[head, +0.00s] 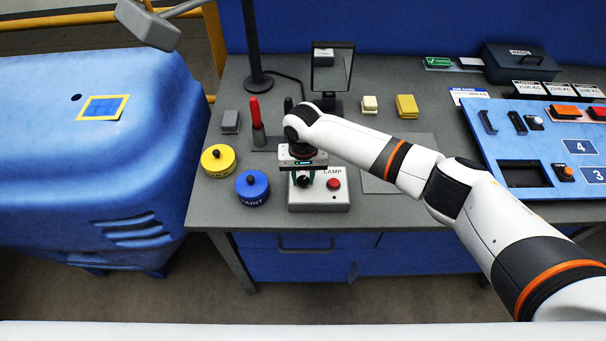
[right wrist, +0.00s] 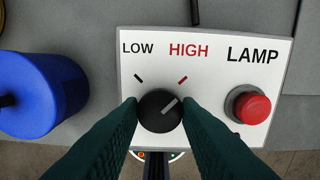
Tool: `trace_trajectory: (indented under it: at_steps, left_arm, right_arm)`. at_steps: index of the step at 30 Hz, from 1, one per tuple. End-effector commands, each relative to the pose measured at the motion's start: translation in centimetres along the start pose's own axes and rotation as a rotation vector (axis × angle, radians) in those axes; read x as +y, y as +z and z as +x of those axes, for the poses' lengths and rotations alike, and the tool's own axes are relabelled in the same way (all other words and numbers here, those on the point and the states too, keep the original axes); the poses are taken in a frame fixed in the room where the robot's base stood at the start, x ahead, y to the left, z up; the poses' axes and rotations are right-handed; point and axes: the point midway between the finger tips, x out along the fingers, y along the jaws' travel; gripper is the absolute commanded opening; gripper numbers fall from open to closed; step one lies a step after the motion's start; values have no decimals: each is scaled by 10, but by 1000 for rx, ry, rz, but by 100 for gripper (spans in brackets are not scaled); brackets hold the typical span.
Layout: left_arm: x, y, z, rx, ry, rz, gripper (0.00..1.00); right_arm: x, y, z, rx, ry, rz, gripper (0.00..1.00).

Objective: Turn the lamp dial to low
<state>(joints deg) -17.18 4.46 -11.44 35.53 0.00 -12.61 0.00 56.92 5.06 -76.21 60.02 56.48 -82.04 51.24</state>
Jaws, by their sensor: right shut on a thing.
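The white lamp box (head: 318,198) stands near the front edge of the bench. In the right wrist view its panel (right wrist: 215,75) reads LOW at left, HIGH in red, and LAMP. The black round dial (right wrist: 160,110) has a pale pointer line aimed up and right, towards the red HIGH mark. My right gripper (right wrist: 163,118) is shut on the dial, one dark finger on each side. In the head view the right gripper (head: 303,178) is over the box and partly covers the dial. My left gripper is not in view.
A red button (right wrist: 252,106) sits right of the dial on the same box. A blue paint pot (head: 252,187) and a yellow pot (head: 217,160) stand close on the left. A panel with switches (head: 545,145) lies on the right.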

Motion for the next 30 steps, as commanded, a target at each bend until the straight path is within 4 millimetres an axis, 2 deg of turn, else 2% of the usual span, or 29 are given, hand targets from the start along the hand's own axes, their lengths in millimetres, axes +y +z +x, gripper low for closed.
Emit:
trace_trajectory:
  at_steps: [8, 30]
  left_arm:
    - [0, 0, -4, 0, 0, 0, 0]
    - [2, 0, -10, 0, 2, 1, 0]
  right_arm:
    - [0, 0, -1, 1, 1, -163, 8]
    - [0, 1, -2, -2, 1, -860, 8]
